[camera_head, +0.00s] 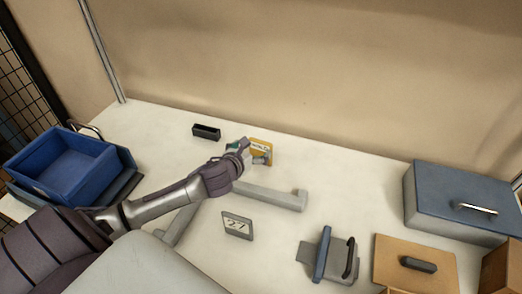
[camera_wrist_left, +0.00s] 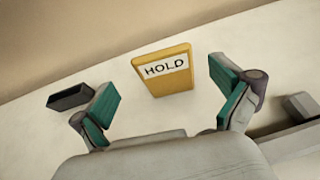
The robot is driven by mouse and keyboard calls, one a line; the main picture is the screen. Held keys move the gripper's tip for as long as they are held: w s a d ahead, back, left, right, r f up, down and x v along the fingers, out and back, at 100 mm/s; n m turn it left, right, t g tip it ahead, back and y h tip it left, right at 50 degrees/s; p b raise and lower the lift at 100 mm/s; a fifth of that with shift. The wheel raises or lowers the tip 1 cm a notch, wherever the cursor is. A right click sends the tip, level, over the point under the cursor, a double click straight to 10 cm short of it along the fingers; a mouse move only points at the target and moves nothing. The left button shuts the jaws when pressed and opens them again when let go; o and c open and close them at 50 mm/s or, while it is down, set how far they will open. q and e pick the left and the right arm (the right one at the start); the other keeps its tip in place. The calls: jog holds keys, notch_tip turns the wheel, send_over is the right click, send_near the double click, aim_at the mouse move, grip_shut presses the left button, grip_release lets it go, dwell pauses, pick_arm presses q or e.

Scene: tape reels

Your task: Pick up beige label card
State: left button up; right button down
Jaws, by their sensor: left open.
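A yellow-tan label card (camera_head: 264,145) with a white strip stands near the back of the white table. In the left wrist view the card (camera_wrist_left: 172,83) reads "HOLD" and leans slightly. No other card looks closer to beige. My left gripper (camera_head: 249,153) is open right in front of it and partly hides it in the head view. In the left wrist view the green-padded fingers (camera_wrist_left: 164,85) are spread to either side of the card, with gaps on both sides. The card stands apart from the fingers. My right gripper is not in view.
A black open holder (camera_head: 206,132) stands left of the card. A grey bar frame (camera_head: 275,196) and a grey "27" card (camera_head: 237,225) lie nearer. A blue bin (camera_head: 65,168) is at left; a blue-lidded box (camera_head: 462,195) and wooden board (camera_head: 400,268) are at right.

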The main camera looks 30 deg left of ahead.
aim_at(260, 142)
pick_arm(q)
jog(key=shift+p+x, duration=0.3)
jog(key=shift+x, duration=0.75)
jog(key=x, duration=0.1)
jog(key=p+x, duration=0.1)
jog(key=x, duration=0.1)
jog(key=shift+w+d+r, duration=0.1)
jog(key=shift+w+r, duration=0.15)
jog(key=shift+w, duration=0.15)
jog(key=shift+w+f, duration=0.25)
jog(key=shift+w, duration=0.2)
jog(key=shift+s, duration=0.1)
jog(key=shift+c, duration=0.8)
jog(key=c, duration=0.7)
jog(key=shift+c, duration=0.2)
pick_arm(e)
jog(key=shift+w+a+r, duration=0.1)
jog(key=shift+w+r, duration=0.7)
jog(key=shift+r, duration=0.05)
